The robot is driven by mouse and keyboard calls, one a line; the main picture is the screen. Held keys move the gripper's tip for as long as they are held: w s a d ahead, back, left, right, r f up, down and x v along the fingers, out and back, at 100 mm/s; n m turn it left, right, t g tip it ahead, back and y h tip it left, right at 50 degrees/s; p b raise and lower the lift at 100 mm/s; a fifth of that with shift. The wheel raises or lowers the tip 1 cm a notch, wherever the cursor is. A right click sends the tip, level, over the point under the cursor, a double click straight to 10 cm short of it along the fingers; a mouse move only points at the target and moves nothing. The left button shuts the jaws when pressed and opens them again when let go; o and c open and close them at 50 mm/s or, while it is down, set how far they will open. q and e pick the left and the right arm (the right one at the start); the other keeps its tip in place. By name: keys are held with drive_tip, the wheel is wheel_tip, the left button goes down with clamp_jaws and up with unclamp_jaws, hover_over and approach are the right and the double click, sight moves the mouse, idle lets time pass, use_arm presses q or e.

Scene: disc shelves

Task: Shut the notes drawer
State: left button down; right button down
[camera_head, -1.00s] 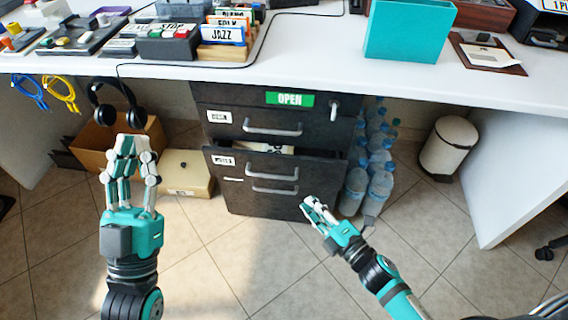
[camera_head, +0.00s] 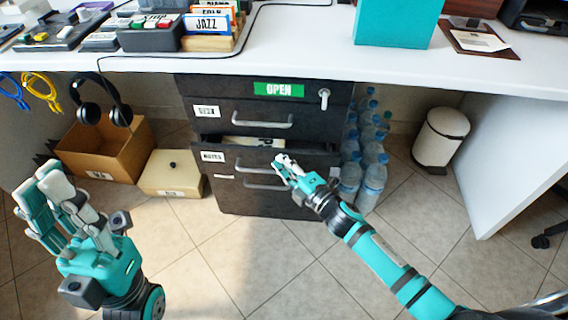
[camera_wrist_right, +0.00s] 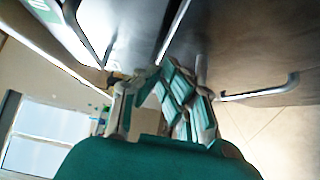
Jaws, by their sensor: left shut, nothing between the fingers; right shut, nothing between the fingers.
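The black drawer unit (camera_head: 262,200) stands under the white desk. Its notes drawer (camera_head: 232,163), with a label at its left, is pulled out partway. Pale papers (camera_head: 252,143) show in the gap above its front. My right gripper (camera_head: 284,163) is shut and empty, at the drawer's front near its handle; I cannot tell whether it touches. In the right wrist view my right gripper (camera_wrist_right: 178,92) is close to dark drawer fronts, with a metal handle (camera_wrist_right: 262,93) to the right. My left gripper (camera_head: 48,200) is shut and empty, low at the far left, away from the unit.
The drawer above (camera_head: 225,112) looks closed, with a green OPEN sign (camera_head: 279,90) and a key over it. Water bottles (camera_head: 372,165) stand right of the unit. Cardboard (camera_head: 100,150) and beige (camera_head: 176,174) boxes stand left. The floor in front is clear.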

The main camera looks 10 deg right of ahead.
sight(291, 153)
drive_tip(key=w, duration=0.2)
drive_tip(key=w+d, duration=0.1)
drive_tip(key=w, duration=0.1)
drive_tip(key=shift+w+d+b, duration=0.2)
drive_tip(key=shift+b, duration=0.1)
drive_tip(key=shift+w+d+r, duration=0.1)
drive_tip(key=shift+r, duration=0.05)
